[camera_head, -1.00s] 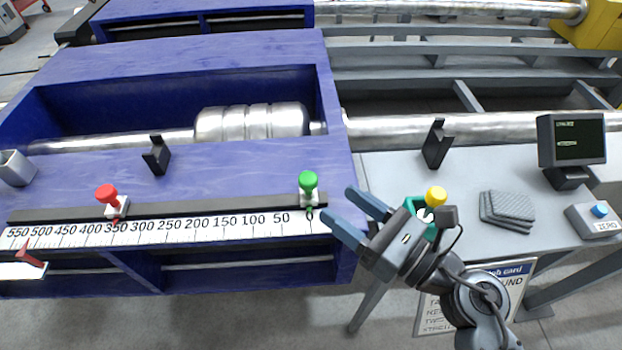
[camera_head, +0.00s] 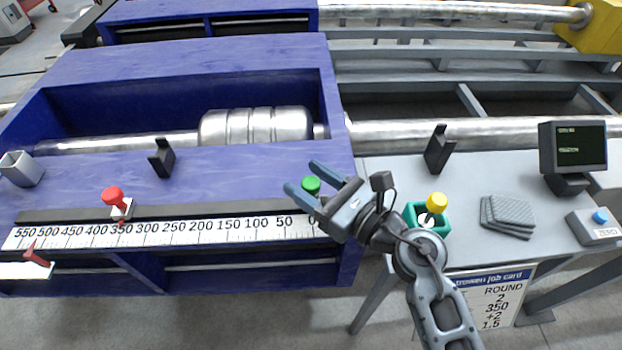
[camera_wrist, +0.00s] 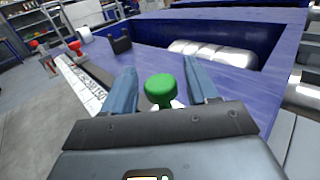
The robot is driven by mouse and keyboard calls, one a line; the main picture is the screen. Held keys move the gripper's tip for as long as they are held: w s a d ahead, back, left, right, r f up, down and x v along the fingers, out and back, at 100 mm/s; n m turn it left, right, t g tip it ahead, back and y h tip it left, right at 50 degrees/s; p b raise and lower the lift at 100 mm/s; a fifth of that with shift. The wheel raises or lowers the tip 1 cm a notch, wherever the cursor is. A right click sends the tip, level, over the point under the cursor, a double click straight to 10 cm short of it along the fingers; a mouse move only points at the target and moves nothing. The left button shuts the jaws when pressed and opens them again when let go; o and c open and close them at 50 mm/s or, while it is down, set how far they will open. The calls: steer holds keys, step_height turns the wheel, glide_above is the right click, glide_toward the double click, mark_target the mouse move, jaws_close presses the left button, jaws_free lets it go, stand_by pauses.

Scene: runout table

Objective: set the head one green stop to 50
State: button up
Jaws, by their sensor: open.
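The green stop (camera_head: 311,185) stands on the dark rail near the 0 end of the scale (camera_head: 180,232), to the right of the 50 mark. My gripper (camera_head: 301,178) is open, with its blue fingers on either side of the green knob in the head view. In the wrist view the green stop's round knob (camera_wrist: 160,90) sits between the two open fingers (camera_wrist: 165,88), with a visible gap on each side. The stop's base and pointer are mostly hidden by my gripper.
A red stop (camera_head: 114,196) stands on the rail near 350. A second red pointer (camera_head: 36,257) is at the lower left. A black bracket (camera_head: 161,157) stands behind the rail. To the right are a green box with a yellow knob (camera_head: 437,202), grey pads (camera_head: 508,214) and a display (camera_head: 573,147).

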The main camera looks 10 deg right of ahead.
steer(key=shift+c, duration=0.3)
jaws_close()
steer(key=shift+w+a+p, duration=0.2)
steer(key=shift+a+p, duration=0.3)
steer(key=shift+a, duration=1.95)
steer(key=shift+o, duration=0.3)
jaws_free()
steer(key=shift+s, duration=0.1)
steer(key=b, duration=0.1)
glide_above(316, 230)
